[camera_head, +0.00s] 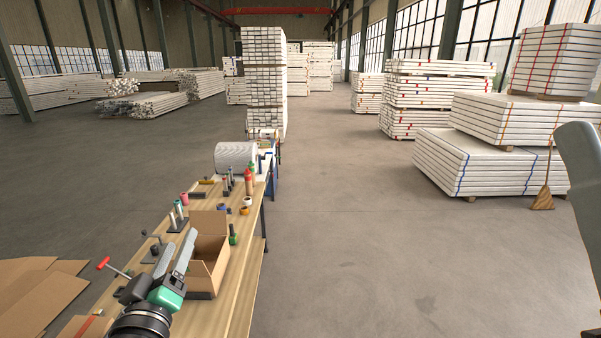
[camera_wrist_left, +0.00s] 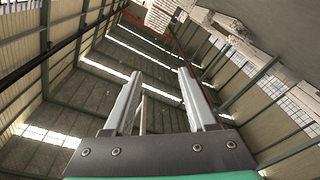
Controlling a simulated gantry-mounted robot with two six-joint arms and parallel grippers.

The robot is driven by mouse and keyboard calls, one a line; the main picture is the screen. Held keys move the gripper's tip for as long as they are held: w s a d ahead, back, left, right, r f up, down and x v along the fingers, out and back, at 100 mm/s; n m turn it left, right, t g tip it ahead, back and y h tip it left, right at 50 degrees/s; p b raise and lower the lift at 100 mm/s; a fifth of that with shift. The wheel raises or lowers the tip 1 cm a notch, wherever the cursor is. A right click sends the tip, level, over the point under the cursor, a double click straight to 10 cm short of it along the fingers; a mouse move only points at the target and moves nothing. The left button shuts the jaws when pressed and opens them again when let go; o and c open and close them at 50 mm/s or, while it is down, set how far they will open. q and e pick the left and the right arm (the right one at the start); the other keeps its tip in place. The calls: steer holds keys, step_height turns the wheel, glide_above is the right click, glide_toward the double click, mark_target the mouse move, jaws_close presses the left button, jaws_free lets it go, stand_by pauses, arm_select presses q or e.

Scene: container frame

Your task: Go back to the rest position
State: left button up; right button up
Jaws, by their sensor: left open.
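My left gripper (camera_head: 180,239) is at the lower left in the head view, above the near part of the wooden workbench (camera_head: 236,300). Its two grey fingers point up and away from the head camera and stand apart. They are just left of an open cardboard box (camera_head: 210,222) in that view; I cannot tell the exact gap. In the left wrist view the gripper (camera_wrist_left: 160,72) has parted fingers with nothing between them, against the hall's roof and walls. My right gripper does not show.
Bottles (camera_head: 249,180), rolls of tape and small tools stand along the bench, with a large white roll (camera_head: 236,158) farther back. Flat cardboard (camera_head: 35,290) lies at the lower left. Strapped stacks of white boards (camera_head: 490,160) stand right. The floor (camera_head: 340,240) between is clear.

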arm_select(q)
steer(key=s+d+r+m+t+h, duration=0.2)
steer(key=s+r+m+t, duration=0.2)
steer(key=s+r, duration=0.6)
steer(key=s+d+r+m+t+h, duration=0.2)
steer(key=s+r+m+t, duration=0.2)
steer(key=s+r, duration=0.6)
step_height(320, 180, up, 4)
steer(key=shift+d+r+m+t, duration=0.3)
steer(key=shift+m+t, duration=0.1)
steer(key=shift+m, duration=0.1)
